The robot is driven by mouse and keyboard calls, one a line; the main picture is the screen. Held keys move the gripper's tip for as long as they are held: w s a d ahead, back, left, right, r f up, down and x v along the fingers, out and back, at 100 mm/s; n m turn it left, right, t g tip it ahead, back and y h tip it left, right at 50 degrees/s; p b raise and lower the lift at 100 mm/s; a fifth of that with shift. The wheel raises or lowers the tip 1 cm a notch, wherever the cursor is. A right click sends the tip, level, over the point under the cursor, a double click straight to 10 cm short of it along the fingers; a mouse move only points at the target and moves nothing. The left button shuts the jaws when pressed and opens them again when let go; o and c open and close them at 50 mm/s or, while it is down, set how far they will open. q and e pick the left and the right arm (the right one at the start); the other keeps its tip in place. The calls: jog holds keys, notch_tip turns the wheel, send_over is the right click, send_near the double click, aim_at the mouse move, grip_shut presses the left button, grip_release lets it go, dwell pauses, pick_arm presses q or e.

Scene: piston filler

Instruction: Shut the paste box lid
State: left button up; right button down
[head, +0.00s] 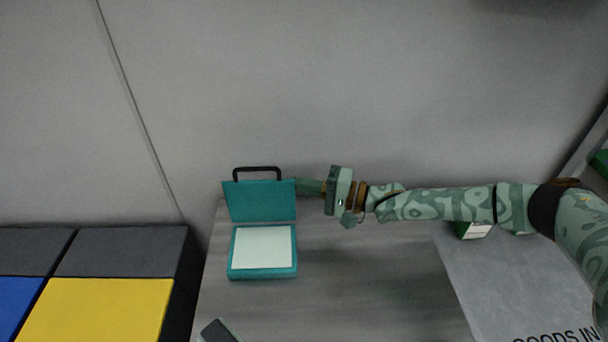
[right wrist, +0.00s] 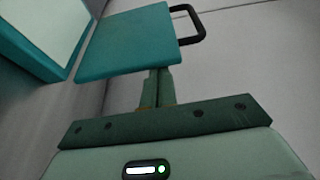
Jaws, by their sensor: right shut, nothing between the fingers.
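The teal paste box (head: 263,275) stands on the grey table with a pale, flat surface inside. Its lid (head: 258,200) is open, standing up at the back edge, with a black handle (head: 257,170) on top. My right gripper (head: 300,186) is shut and empty, with its fingertips at the right edge of the lid; contact cannot be told. In the right wrist view, the shut fingers (right wrist: 158,88) point at the lid (right wrist: 125,42), and the box (right wrist: 40,35) shows at upper left. My left gripper is not in view.
The grey wall rises behind the table (head: 370,290). A dark block with yellow and blue panels (head: 95,310) stands to the left. A dark grey object (head: 218,331) lies at the front. A green and white box (head: 473,230) sits under my right arm.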

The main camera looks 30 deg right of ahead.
jog(key=shift+s+a+f+n+y+p, duration=0.1)
jog(key=shift+s+a+f+n+y, duration=0.55)
jog(key=shift+s+n, duration=0.95)
jog(key=shift+s+a+f+n+y+p, duration=0.15)
jog(key=shift+s+a+f+n+y, duration=0.4)
jog(key=shift+s+n, duration=1)
jog(key=shift+s+a+f+n+y+p, duration=0.1)
jog(key=shift+s+a+f+n+y, duration=0.3)
jog(key=shift+s+a+f+n, duration=0.8)
jog(key=shift+s+d+r+n, duration=0.15)
jog(key=shift+d+r+n, duration=0.15)
jog(key=shift+d+n, duration=0.25)
